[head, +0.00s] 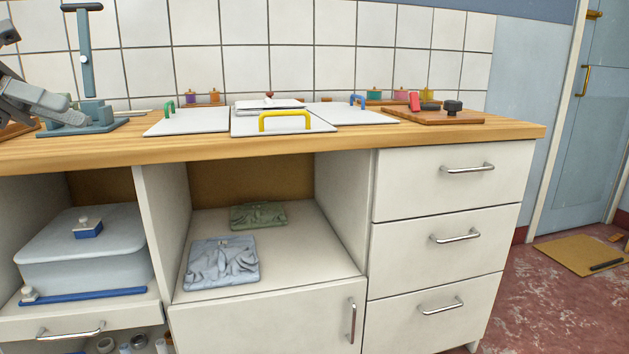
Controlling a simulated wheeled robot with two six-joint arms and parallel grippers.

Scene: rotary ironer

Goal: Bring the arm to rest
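My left gripper (58,108) comes in from the left edge, low over the worktop. It overlaps the base of a blue-grey stand (110,122) in the picture. I cannot tell whether it touches the stand, and its finger gap does not show clearly. A post with a T-shaped top (86,60) rises behind the gripper. My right gripper is not in view.
White panels with green, yellow (284,114) and blue handles lie on the wooden worktop (430,135). A brown board (428,118) holds red and black items. Folded cloths (222,262) lie in the open cabinet. A lidded bin (85,262) stands lower left.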

